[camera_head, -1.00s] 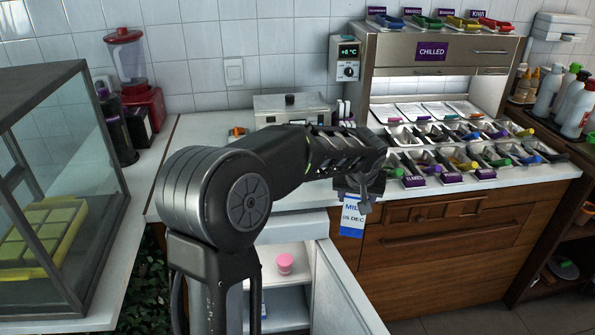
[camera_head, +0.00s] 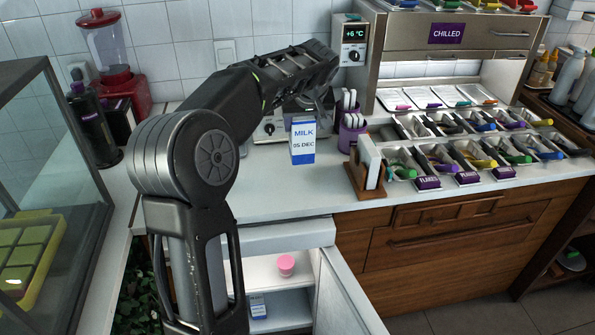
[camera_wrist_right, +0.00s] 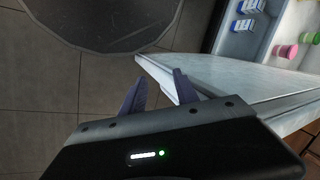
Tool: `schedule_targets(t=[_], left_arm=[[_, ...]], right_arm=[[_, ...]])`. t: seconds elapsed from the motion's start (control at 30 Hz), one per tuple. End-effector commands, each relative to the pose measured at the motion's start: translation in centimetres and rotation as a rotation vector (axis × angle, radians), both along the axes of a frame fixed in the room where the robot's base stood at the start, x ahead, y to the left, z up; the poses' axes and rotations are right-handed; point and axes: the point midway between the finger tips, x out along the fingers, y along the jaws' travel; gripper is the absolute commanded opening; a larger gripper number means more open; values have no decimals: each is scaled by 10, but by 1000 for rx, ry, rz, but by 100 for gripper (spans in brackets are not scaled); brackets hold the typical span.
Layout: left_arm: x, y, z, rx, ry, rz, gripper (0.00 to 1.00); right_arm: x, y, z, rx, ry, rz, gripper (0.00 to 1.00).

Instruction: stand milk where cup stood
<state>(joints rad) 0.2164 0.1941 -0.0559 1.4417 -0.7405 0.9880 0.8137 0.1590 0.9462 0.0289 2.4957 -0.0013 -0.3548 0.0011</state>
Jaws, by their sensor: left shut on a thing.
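A white and blue milk carton (camera_head: 303,143), labelled MILK 05 DEC, is upright over the counter in the head view. My left gripper (camera_head: 309,112) is shut on its top. I cannot tell whether its base touches the counter. A pink cup (camera_head: 286,264) stands on the upper shelf of the open cabinet (camera_head: 283,297) below the counter. My right gripper (camera_wrist_right: 154,96) is open and empty in the right wrist view, beside the edge of a pale door. Pink cups (camera_wrist_right: 287,50) and blue-white cartons (camera_wrist_right: 240,25) show at that view's top right.
Another carton (camera_head: 258,306) is on the cabinet's lower shelf. A card holder (camera_head: 369,170) and a purple cutlery cup (camera_head: 350,138) stand right of the milk. A blender (camera_head: 112,60) and a glass case (camera_head: 50,190) are at left. The front counter (camera_head: 260,190) is clear.

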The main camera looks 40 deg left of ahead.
Motion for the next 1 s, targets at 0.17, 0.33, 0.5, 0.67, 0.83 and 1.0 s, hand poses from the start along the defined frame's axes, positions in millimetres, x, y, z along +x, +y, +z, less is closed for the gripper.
schedule_targets(t=[0.17,0.33,0.5,0.67,0.83,1.0], left_arm=[[0,1,-11,1,0,1,0],[0,0,-40,2,2,-2,0],[0,1,-60,2,-1,0,0],[1,1,-61,3,-3,-1,0],[1,0,-63,2,-3,-1,0],[0,0,-82,1,0,-2,0]], right_arm=[[0,0,1,0,0,0,36],[0,0,4,0,0,1,36],[0,0,5,0,0,1,36],[0,0,5,0,0,1,36],[0,0,5,0,0,1,36],[0,0,8,0,0,1,36]])
